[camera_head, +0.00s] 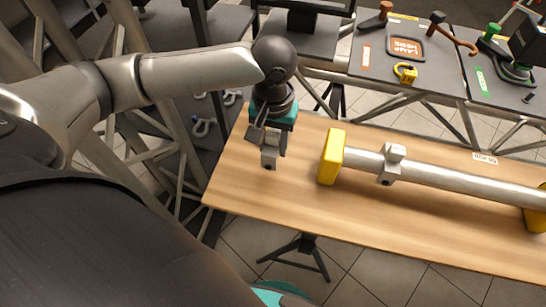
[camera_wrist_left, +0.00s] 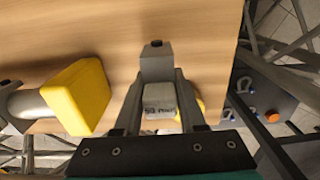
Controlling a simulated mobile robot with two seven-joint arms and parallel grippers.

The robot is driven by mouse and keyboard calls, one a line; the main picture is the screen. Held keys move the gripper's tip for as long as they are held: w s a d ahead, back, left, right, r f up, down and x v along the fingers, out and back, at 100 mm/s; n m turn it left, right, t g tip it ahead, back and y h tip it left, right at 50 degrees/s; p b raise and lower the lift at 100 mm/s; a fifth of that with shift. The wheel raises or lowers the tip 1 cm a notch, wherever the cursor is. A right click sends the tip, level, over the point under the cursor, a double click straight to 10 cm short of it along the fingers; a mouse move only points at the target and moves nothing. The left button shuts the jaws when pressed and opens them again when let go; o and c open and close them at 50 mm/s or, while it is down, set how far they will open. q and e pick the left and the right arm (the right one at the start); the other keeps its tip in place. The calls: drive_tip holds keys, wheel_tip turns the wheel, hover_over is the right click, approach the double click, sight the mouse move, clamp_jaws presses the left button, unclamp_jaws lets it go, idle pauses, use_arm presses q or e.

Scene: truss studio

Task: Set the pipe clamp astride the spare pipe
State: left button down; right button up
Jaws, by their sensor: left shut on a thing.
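My left gripper (camera_head: 270,153) points down over the left end of the wooden table and is shut on a grey pipe clamp (camera_head: 269,162). In the left wrist view the clamp (camera_wrist_left: 157,66) sits between the two fingers (camera_wrist_left: 158,100), with a pale block nearer the palm. The spare pipe (camera_head: 450,180) is a silver tube to the right, held by a yellow end block (camera_head: 331,157) on its left and another (camera_head: 536,214) on its right. The held clamp is apart from the pipe, left of the yellow block. My right gripper is not in view.
Another grey clamp (camera_head: 392,164) sits on the pipe near its left end. A label (camera_head: 485,158) lies behind the pipe. The wooden table (camera_head: 240,187) is bare around the gripper. Dark tables behind hold a yellow clamp (camera_head: 405,73), tools and a tray (camera_head: 405,46).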

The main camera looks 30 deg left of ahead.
sight(273, 159)
use_arm(q)
wheel_tip(273, 159, down, 5)
drive_tip(key=shift+r+b, duration=0.15)
drive_tip(key=shift+b, duration=0.7)
drive_tip(key=shift+f, duration=0.3)
drive_tip(key=c, duration=0.6)
unclamp_jaws()
drive_tip(key=shift+f, duration=0.1)
drive_tip(key=shift+o, duration=0.6)
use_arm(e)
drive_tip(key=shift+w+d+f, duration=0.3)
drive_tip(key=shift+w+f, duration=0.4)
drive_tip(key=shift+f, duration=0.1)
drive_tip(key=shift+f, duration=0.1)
